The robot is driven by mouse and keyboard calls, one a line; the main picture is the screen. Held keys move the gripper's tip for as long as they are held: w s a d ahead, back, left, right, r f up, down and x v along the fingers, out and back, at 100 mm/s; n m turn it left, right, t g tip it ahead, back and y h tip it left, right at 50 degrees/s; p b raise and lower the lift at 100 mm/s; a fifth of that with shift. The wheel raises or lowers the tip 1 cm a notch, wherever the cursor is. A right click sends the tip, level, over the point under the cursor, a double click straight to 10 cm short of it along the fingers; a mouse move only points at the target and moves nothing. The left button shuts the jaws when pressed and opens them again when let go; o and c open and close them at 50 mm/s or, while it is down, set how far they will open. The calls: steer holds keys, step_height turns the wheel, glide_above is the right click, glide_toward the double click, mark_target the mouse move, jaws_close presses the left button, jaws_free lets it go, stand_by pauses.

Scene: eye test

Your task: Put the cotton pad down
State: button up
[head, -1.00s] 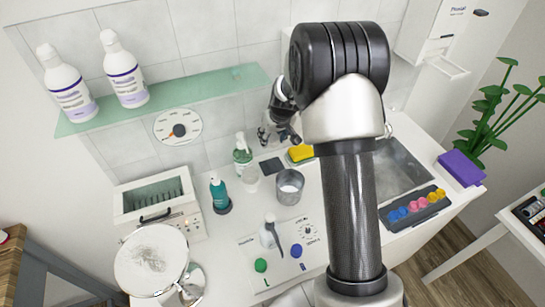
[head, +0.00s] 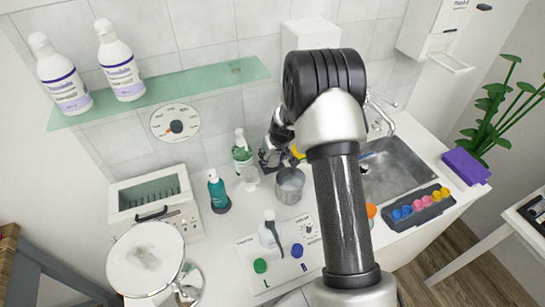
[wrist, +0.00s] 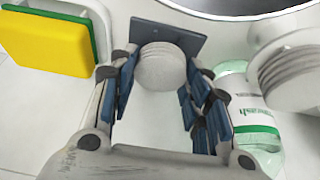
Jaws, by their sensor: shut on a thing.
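The cotton pad (wrist: 161,67) is a white, round, ribbed piece between the fingertips of my gripper (wrist: 160,75) in the wrist view. My gripper is shut on it, with a blue-lined finger on each side. A dark square mat (wrist: 183,42) lies just beyond the pad, which overlaps its near edge in the picture; I cannot tell whether they touch. In the head view my gripper (head: 270,158) is low over the white counter behind the metal pot, and the pad and mat cannot be made out there.
A yellow and green sponge (wrist: 45,42) lies left of my gripper in the wrist view. The metal pot (head: 290,186) stands in front; the sink (head: 400,170) is to the right.

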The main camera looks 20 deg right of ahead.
steer(key=shift+f, duration=0.1)
steer(key=shift+f+b, duration=0.25)
steer(key=shift+b, duration=0.2)
steer(key=o, duration=0.9)
steer(key=shift+o, duration=0.2)
